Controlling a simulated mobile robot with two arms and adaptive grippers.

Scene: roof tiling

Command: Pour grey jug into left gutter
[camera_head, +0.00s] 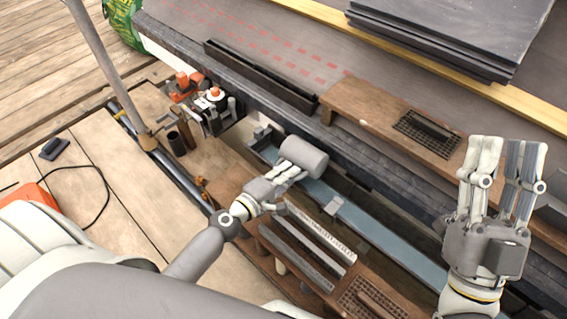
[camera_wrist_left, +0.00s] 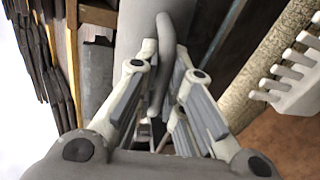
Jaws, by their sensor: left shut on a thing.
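My left gripper (camera_head: 283,180) is shut on the grey jug (camera_head: 304,155) in the head view. The jug appears tipped well over, its rounded end toward the right. It is held over the blue-grey gutter (camera_head: 375,232), which runs from upper left to lower right. I cannot tell the exact height between them. No stream of liquid shows. In the left wrist view, the fingers (camera_wrist_left: 160,85) close around the jug's curved handle (camera_wrist_left: 163,60), with the jug body (camera_wrist_left: 135,22) behind it. My right gripper (camera_head: 506,152) is open and empty at the right.
Stacked slates (camera_head: 450,35) are at the top right. Orange-topped tools (camera_head: 215,95) stand at the left. A bench below holds long grey strips (camera_head: 300,250). A pole (camera_head: 108,68) rises at the left.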

